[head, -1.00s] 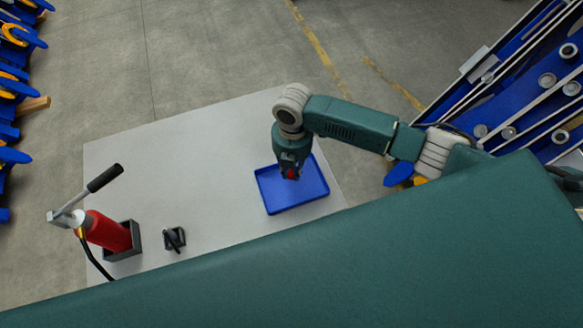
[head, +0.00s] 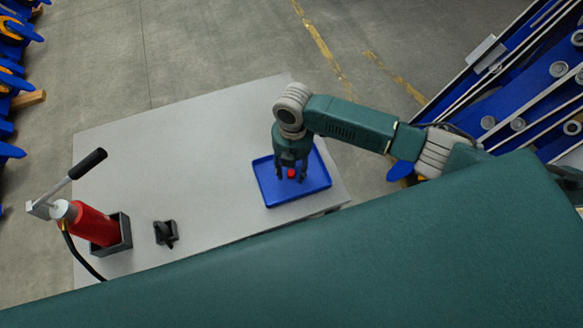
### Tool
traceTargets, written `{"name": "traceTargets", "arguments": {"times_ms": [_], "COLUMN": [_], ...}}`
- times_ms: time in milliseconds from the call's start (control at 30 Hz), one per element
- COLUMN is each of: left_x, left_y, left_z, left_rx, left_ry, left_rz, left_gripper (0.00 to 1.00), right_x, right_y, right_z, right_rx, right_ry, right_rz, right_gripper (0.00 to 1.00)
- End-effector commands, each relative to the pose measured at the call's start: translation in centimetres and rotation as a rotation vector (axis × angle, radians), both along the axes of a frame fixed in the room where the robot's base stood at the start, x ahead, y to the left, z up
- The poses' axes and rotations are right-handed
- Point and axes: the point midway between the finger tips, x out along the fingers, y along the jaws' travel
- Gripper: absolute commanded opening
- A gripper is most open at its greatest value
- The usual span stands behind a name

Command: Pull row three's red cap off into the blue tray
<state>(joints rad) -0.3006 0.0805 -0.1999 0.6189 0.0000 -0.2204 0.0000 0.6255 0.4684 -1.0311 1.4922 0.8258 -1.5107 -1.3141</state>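The blue tray (head: 318,184) lies on the grey table. My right gripper (head: 291,178) points down over the tray, with its fingers spread apart. The small red cap (head: 291,173) shows between the fingertips, with a gap on each side of it. I cannot tell whether the cap rests on the tray floor or is just above it. My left gripper is out of view. Row three itself cannot be made out.
A red hand pump (head: 93,224) in a dark holder and a small black part (head: 165,233) stand on the left of the grey table (head: 180,150). A blue chassis (head: 530,90) is at the right. The middle of the table is clear.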

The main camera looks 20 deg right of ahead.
Motion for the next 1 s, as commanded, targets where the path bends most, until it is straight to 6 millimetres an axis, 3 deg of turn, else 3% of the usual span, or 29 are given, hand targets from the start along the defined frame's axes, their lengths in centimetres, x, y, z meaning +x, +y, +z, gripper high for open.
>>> {"name": "traceTargets", "arguments": {"times_ms": [267,367,700,1000], "left_x": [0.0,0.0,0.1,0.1], "left_y": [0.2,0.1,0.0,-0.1], "left_z": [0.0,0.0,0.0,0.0], "left_rx": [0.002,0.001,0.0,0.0], "left_ry": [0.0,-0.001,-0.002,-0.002], "left_rz": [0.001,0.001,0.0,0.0], "left_gripper": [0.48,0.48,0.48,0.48], "right_x": [0.1,0.3,0.6,0.7], "right_y": [0.0,0.0,-0.3,-0.4], "right_z": [0.5,1.8,8.9,11.9], "right_rx": [0.001,0.001,0.001,0.0], "right_ry": [-0.002,-0.004,-0.003,-0.001], "right_rz": [0.0,0.001,0.001,0.0], "right_gripper": [0.4,0.4,0.4,0.4]}}
